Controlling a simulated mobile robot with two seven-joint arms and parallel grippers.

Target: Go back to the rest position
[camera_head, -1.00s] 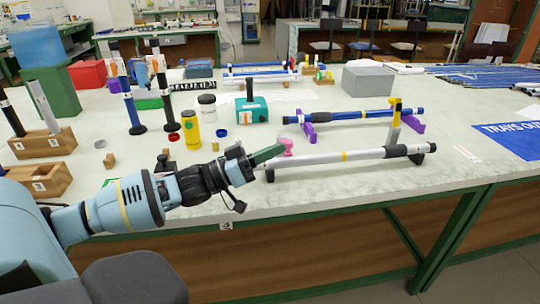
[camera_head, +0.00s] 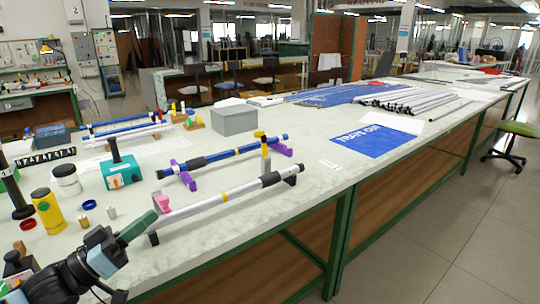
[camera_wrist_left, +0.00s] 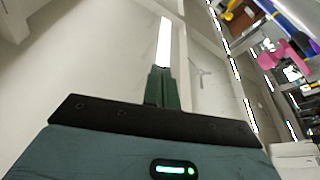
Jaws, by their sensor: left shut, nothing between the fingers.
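My left gripper (camera_head: 143,222) is at the lower left of the head view, its green fingers together and empty. Its tips appear beside the left end of a silver rod with a black grip (camera_head: 225,196), which lies on black supports. In the left wrist view the shut fingers (camera_wrist_left: 160,85) point up against a pale background. A pink piece (camera_head: 162,202) shows just beyond the fingertips in the head view; a pink shape (camera_wrist_left: 272,48) also shows at the upper right of the wrist view. My right gripper is in neither view.
A blue rod (camera_head: 222,153) lies on purple supports behind the silver one. A teal block (camera_head: 121,174), yellow bottle (camera_head: 48,212) and white jar (camera_head: 67,180) stand at left. A grey box (camera_head: 234,120) is behind.

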